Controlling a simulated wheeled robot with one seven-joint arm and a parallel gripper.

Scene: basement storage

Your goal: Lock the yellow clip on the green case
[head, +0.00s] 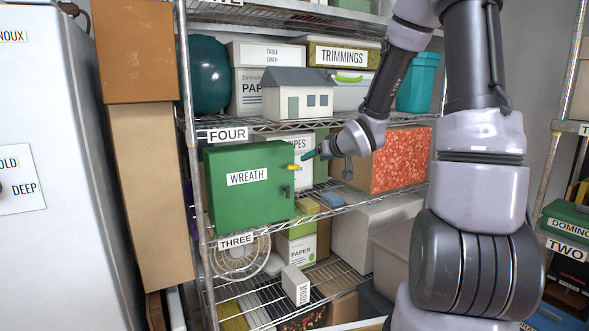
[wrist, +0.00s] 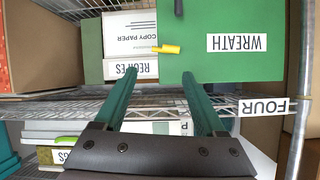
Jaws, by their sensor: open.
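The green case (head: 225,208), labelled WREATH, stands on the shelf marked THREE; it shows upside down in the wrist view (wrist: 225,66). The yellow clip (head: 293,167) is on the upper right part of its front and sticks out sideways; in the wrist view (wrist: 168,48) its end reaches past the case's edge. A dark clip (head: 287,191) sits lower on the same side. My gripper (head: 307,155) is right of and slightly above the yellow clip. In the wrist view (wrist: 158,73) its teal fingers are apart and empty, with the clip beyond the gap, apparently untouched.
The shelf marked FOUR (head: 227,134) runs just above the case and bears a toy house (head: 297,95) and boxes. A red speckled box (head: 403,160) stands right of my gripper. A blue sponge-like block (head: 332,200) lies right of the case. A shelf post (head: 190,150) stands at left.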

